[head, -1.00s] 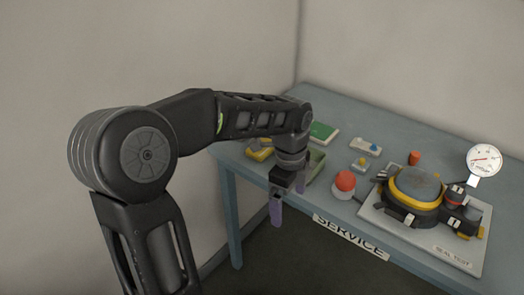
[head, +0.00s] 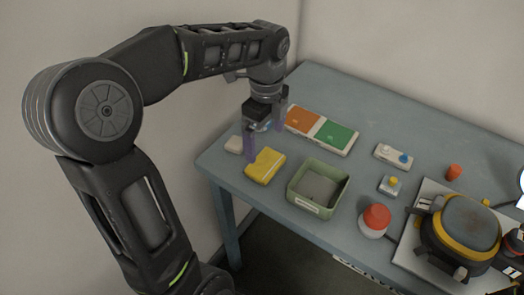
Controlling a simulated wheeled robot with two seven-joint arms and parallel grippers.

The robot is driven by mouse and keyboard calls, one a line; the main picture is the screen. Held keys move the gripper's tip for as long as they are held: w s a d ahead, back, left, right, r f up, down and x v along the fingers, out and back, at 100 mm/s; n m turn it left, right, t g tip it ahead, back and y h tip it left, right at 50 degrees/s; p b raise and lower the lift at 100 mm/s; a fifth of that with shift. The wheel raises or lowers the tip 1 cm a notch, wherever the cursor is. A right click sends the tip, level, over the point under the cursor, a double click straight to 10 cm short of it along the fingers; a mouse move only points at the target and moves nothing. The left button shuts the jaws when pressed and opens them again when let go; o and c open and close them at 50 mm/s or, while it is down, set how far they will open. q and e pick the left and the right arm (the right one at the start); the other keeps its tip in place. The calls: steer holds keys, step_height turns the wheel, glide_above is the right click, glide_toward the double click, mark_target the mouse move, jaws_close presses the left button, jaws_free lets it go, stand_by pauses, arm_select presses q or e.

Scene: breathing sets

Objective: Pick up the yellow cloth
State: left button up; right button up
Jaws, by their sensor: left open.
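The yellow cloth (head: 265,166) lies folded on the blue-grey table (head: 262,205), near its left end. My left gripper (head: 265,139) is open, with its two purple fingers pointing down. In the picture, one finger shows at the cloth's upper left edge and the other above and behind it. Nothing shows between the fingers except a small blue patch near the gripper's base. I cannot tell whether a finger touches the cloth. My right gripper is not in view.
A green tray (head: 294,198) stands right of the cloth. Behind is a board with orange and green panels (head: 337,135). A red-topped jar (head: 374,219) and a round yellow-ringed device (head: 464,216) stand to the right.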

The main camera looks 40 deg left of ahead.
mark_target(266, 162)
arm_select(q)
steer(key=shift+s+d+r, duration=0.1)
steer(key=shift+s+d, duration=0.05)
steer(key=shift+d, duration=0.05)
steer(key=shift+a+f, duration=0.1)
steer(key=shift+f, duration=1.25)
steer(key=shift+f, duration=0.1)
step_height(266, 162, down, 5)
steer(key=shift+c, duration=0.4)
